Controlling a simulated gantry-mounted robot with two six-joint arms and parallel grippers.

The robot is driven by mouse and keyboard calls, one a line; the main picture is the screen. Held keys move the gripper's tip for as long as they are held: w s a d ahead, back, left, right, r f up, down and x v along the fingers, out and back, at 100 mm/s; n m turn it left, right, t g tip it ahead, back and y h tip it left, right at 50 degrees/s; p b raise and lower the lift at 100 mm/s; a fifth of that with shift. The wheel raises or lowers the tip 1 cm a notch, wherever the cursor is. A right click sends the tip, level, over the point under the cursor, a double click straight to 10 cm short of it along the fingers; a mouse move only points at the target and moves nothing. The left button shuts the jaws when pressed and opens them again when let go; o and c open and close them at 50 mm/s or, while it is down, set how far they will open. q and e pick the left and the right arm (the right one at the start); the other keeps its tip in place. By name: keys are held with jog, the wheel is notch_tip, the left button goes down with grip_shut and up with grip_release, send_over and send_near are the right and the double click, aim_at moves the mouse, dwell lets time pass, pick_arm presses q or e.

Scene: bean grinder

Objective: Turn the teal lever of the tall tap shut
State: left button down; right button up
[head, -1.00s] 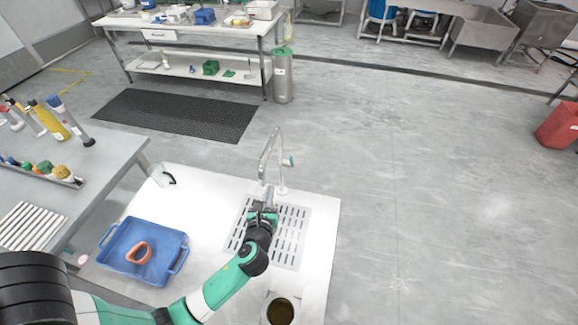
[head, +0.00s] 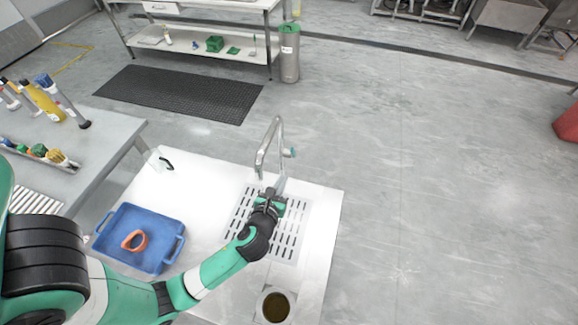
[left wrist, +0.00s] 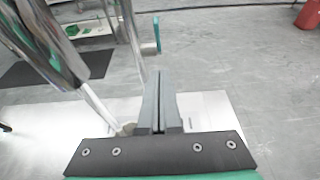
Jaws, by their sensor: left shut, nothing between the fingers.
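The tall tap (head: 262,155) is a chrome gooseneck at the back of the white counter. Its teal lever (head: 288,153) sticks out on the right side of the tap's upright. In the left wrist view the teal lever (left wrist: 156,35) is upright, above and beyond the fingertips, with the shiny tap spout (left wrist: 55,40) large at the left. My left gripper (head: 279,184) is shut and empty. It is in front of and below the lever, close to the tap, and a gap shows between fingers and lever. My right gripper is not in view.
A slotted drain grate (head: 290,238) lies under my left gripper. A blue tray (head: 118,250) holding an orange ring (head: 134,240) is at the left. A round dark opening (head: 276,307) is at the front. Open floor lies right of the counter.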

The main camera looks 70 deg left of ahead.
aim_at(293, 154)
pick_arm(q)
jog(key=w+a, duration=0.4)
jog(key=shift+w+a+b, duration=0.1)
jog(key=shift+a+b, duration=0.3)
jog(key=shift+w+a+r, duration=0.25)
jog(key=shift+w+a, duration=0.15)
jog(key=shift+a, duration=0.05)
